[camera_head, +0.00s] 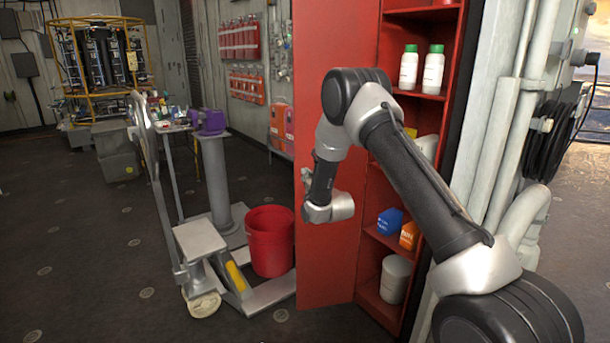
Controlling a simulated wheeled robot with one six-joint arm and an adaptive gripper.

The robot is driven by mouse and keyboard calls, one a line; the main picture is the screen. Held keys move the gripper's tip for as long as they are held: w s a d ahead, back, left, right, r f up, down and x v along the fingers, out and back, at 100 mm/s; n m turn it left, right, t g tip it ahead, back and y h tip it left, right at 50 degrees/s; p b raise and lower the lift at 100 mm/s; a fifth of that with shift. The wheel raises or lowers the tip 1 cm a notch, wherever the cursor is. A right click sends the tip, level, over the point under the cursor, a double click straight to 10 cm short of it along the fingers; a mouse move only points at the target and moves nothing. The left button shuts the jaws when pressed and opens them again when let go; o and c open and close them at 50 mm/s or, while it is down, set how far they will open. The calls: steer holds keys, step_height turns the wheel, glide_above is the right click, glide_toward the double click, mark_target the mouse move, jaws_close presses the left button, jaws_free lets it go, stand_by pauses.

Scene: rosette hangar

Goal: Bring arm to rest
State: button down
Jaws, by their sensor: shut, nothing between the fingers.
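My arm (410,165) reaches up from the lower right, bends at a raised elbow (350,95) and comes down to the wrist (330,208). My gripper (306,181) shows only in small part beside the wrist, pointing away from me. It is shut and holds nothing. It is in front of the open red cabinet door (335,258). Whether there is a gap between gripper and door is hard to judge.
The red cabinet (425,14) on the right holds white bottles (433,70), a blue container (390,221), an orange container (409,235) and a pale tub (395,279). A red bucket (269,242) and a metal stand (216,180) are left of the door. Open floor lies at far left.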

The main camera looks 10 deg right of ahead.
steer(key=s+d+f+g+h, duration=0.2)
steer(key=s+f+g, duration=0.8)
steer(key=s+f, duration=0.55)
steer(key=s+d+r+g, duration=0.1)
steer(key=s+d+r, duration=0.3)
steer(key=s+r, duration=0.7)
steer(key=s+d+r+m+g+h, duration=0.1)
steer(key=s+d+r, duration=0.3)
steer(key=s+r, duration=0.8)
steer(key=s+d+r+m+g, duration=0.1)
steer(key=s+d+r, duration=0.3)
steer(key=s+r, duration=0.8)
steer(key=s, duration=0.5)
steer(key=shift+s, duration=0.3)
